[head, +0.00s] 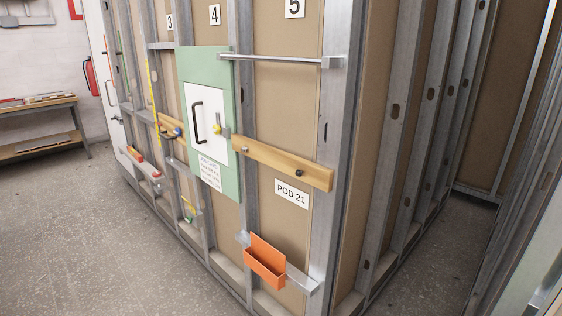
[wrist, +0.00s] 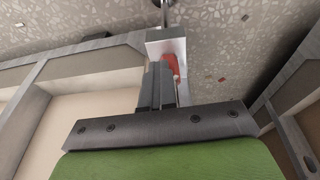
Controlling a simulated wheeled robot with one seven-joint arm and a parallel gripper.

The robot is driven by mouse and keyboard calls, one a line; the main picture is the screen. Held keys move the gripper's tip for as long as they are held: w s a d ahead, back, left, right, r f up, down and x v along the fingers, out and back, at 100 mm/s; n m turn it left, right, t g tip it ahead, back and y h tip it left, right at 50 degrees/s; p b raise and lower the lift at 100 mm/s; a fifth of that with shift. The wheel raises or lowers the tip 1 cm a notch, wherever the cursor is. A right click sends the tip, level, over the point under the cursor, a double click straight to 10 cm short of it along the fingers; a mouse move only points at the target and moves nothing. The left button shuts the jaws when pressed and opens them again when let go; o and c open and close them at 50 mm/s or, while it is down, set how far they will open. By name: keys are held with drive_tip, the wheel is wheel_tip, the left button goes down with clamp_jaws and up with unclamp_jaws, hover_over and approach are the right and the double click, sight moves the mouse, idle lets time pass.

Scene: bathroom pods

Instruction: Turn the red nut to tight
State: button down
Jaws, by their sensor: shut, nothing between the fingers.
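In the wrist view my gripper (wrist: 158,74) is shut, with its dark fingers together and nothing held. A red part (wrist: 170,61), which looks like the red nut, shows just past the fingertips, against a light grey bracket (wrist: 162,46). The fingers hide some of it, so I cannot tell its full shape, how far it is turned, or whether the fingers touch it. A metal rod or pipe (wrist: 168,12) runs up from the bracket. In the head view my gripper does not show, and I cannot make out the red nut.
A metal stud wall with numbered bays carries a green panel (head: 224,168) with a black handle, a wooden rail (head: 280,163), a metal bar (head: 275,59) and an orange bin (head: 264,262). A workbench (head: 40,135) stands at far left. The speckled floor in front is clear.

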drive_tip(key=shift+y, duration=0.3)
drive_tip(key=r+p, duration=0.1)
drive_tip(key=a+r+p, duration=0.1)
drive_tip(key=r+p, duration=0.1)
drive_tip(key=w+r+p, duration=0.1)
drive_tip(key=r+p, duration=0.1)
drive_tip(key=shift+a+r, duration=0.2)
drive_tip(key=shift+a, duration=0.15)
